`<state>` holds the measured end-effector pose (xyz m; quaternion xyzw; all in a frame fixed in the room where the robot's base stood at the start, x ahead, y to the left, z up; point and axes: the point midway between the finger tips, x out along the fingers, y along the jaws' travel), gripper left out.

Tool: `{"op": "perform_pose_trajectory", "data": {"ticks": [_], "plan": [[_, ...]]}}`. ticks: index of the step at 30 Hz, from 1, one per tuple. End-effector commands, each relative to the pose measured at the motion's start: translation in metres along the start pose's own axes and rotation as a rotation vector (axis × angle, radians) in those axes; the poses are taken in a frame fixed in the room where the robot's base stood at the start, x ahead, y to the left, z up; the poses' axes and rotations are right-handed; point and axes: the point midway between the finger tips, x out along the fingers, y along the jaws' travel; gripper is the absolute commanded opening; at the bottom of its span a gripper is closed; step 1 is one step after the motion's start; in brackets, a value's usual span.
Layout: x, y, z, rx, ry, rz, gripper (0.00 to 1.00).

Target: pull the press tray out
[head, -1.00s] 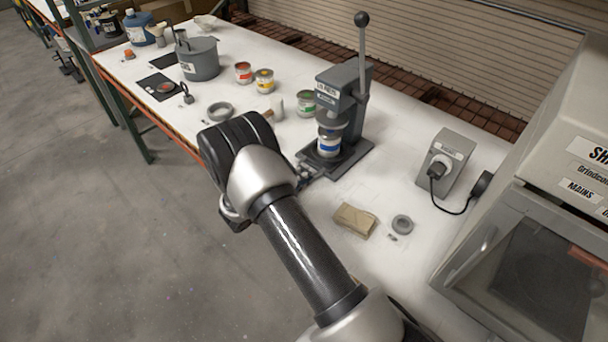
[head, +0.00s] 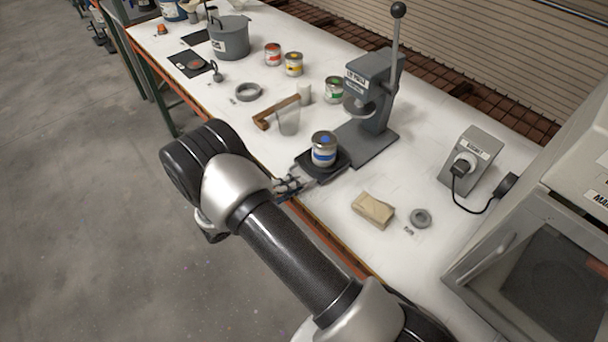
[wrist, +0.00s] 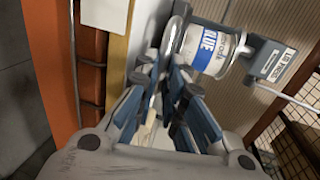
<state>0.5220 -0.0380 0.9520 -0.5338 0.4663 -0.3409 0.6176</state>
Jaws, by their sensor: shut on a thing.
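The lid press (head: 371,95) stands on the bench with its lever upright. Its dark press tray (head: 327,166) is slid out toward the bench's front edge, clear of the press head. A can with a blue label (head: 324,149) stands upright on the tray; in the wrist view the blue-labelled can (wrist: 208,50) lies just beyond the fingers. My gripper (head: 290,185) is at the front end of the tray, partly hidden by my arm. In the wrist view my gripper (wrist: 166,84) is closed on the tray's front part, though the grip itself is hard to see.
A grey socket box (head: 468,160) and a large machine (head: 540,235) stand at right.

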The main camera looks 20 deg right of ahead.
Motion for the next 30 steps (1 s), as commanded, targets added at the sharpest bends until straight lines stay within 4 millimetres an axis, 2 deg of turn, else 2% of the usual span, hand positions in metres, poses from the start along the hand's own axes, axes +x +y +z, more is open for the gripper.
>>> {"op": "perform_pose_trajectory", "data": {"ticks": [7,8,11,21,26,30], "plan": [[0.000,0.001,0.000,0.003,-0.001,0.002,0.00],[0.000,0.001,0.000,0.003,-0.001,0.002,0.11],[0.000,0.001,0.000,0.003,-0.001,0.002,0.17],[-0.001,0.000,0.000,0.001,-0.001,0.001,0.18],[-0.019,0.000,0.002,0.002,-0.004,0.000,0.18],[-0.048,0.000,0.002,0.002,-0.007,0.001,0.18]]}}
